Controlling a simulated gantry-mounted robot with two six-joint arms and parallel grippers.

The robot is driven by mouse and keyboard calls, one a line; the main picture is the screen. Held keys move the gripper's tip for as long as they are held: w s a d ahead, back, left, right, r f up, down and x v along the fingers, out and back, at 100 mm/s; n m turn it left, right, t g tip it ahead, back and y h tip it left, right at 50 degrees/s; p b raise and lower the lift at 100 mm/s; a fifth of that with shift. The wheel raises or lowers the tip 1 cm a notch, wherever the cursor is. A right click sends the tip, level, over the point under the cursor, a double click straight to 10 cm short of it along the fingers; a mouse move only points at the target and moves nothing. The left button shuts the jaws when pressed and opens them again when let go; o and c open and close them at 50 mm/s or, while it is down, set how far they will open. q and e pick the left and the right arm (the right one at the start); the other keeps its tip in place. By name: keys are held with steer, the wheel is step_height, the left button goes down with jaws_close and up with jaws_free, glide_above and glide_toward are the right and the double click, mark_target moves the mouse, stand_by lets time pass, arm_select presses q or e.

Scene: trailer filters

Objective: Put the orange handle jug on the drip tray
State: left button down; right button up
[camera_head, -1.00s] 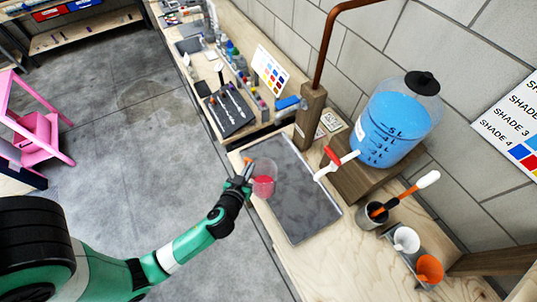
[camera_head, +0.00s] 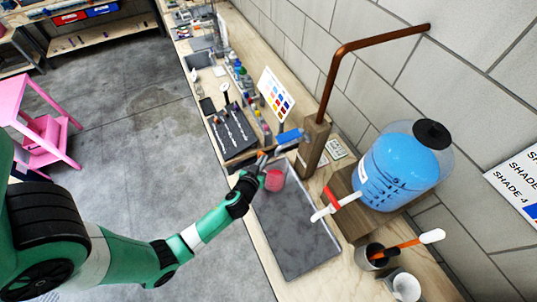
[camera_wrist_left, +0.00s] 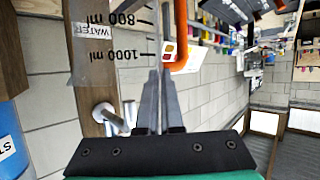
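The orange handle jug (camera_head: 274,180) is clear with pink-red liquid in it. In the head view it overlaps the far-left end of the grey drip tray (camera_head: 300,235). I cannot tell whether it touches the tray or hangs above it. My left gripper (camera_head: 262,162) is at the jug's upper left. In the left wrist view, the gripper's fingers (camera_wrist_left: 158,85) are close together at the jug, beside its orange handle (camera_wrist_left: 181,35). The jug's clear wall (camera_wrist_left: 110,30) there shows 800 and 1000 ml marks. My right gripper is not in view.
A blue water dispenser (camera_head: 395,175) on a wooden stand has its tap (camera_head: 337,203) reaching over the tray's right side. A wooden post (camera_head: 312,145) with a copper pipe stands beyond the jug. Cups (camera_head: 403,285) stand at right. The tray's near part is clear.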

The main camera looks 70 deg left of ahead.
arm_select(q)
steer(key=shift+w+a, duration=0.3)
step_height(320, 180, down, 4)
steer(key=b, duration=0.2)
steer(key=shift+w+r+b, duration=0.1)
steer(key=shift+b, duration=0.2)
steer(key=shift+a+r, duration=0.1)
steer(key=shift+r, duration=0.05)
steer(key=shift+f, duration=0.3)
steer(key=c, duration=1.1)
jaws_free()
